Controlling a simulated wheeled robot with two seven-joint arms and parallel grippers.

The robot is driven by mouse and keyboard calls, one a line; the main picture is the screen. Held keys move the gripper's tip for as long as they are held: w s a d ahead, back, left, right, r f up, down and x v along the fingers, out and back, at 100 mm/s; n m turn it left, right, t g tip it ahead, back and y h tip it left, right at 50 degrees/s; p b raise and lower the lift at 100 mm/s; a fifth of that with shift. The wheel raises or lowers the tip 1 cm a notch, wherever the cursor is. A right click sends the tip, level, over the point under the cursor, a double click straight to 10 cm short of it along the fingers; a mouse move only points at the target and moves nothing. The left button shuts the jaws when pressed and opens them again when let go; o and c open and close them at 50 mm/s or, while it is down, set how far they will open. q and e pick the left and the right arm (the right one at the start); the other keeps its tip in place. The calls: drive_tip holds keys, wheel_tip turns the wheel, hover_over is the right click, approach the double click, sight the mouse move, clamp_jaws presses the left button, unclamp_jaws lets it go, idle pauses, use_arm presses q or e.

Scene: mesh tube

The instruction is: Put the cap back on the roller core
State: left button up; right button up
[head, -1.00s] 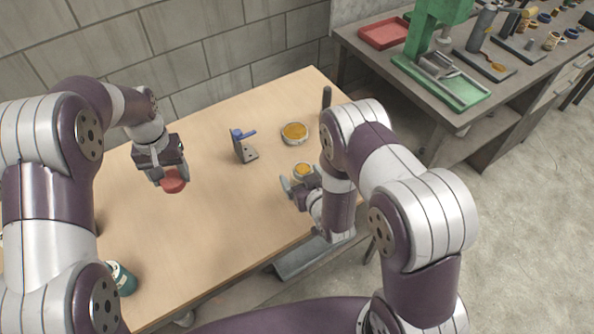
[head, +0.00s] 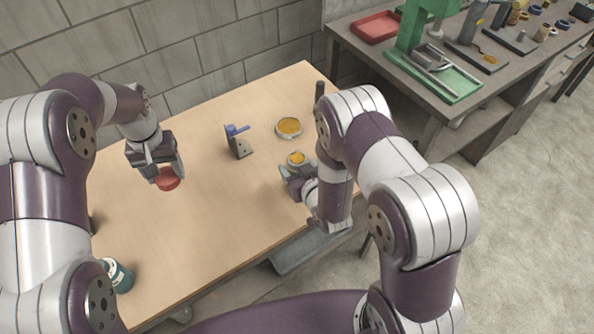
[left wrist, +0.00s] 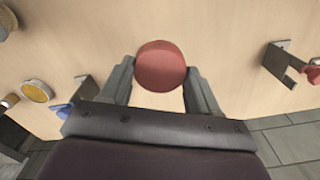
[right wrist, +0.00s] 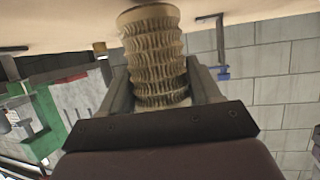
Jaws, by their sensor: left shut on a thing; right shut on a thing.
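The red round cap (head: 167,179) is in my left gripper (head: 163,172), held above the left part of the wooden table. The left wrist view shows the cap (left wrist: 161,66) between the two fingertips. The roller core (right wrist: 153,55) is a tan, ribbed tube, held between the fingers of my right gripper (right wrist: 160,92). In the head view, the core's amber top (head: 296,158) shows just beyond my right gripper (head: 297,178), near the table's right side. The cap and core are well apart. The core's lower part is hidden by the gripper.
A round dish with an amber face (head: 288,127) lies beyond the core. A grey bracket with a blue lever (head: 237,141) stands between the grippers. A dark post (head: 319,90) is at the far right edge, and a teal can (head: 119,275) at near left. The table's middle is clear.

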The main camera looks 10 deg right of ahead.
wheel_tip(320, 180, up, 2)
drive_tip(key=shift+r, duration=0.1)
use_arm(q)
drive_tip(key=shift+r, duration=0.2)
use_arm(e)
drive_tip(key=s+d+r, duration=0.5)
drive_tip(key=s+r, duration=0.2)
drive_tip(key=s, duration=0.3)
drive_tip(key=shift+s+d, duration=0.2)
drive_tip(key=shift+d, duration=0.1)
drive_tip(key=shift+r, duration=0.1)
drive_tip(key=o, duration=0.5)
drive_tip(key=c, duration=0.9)
use_arm(q)
drive_tip(key=shift+s, duration=0.1)
use_arm(e)
drive_tip(key=shift+o, duration=0.2)
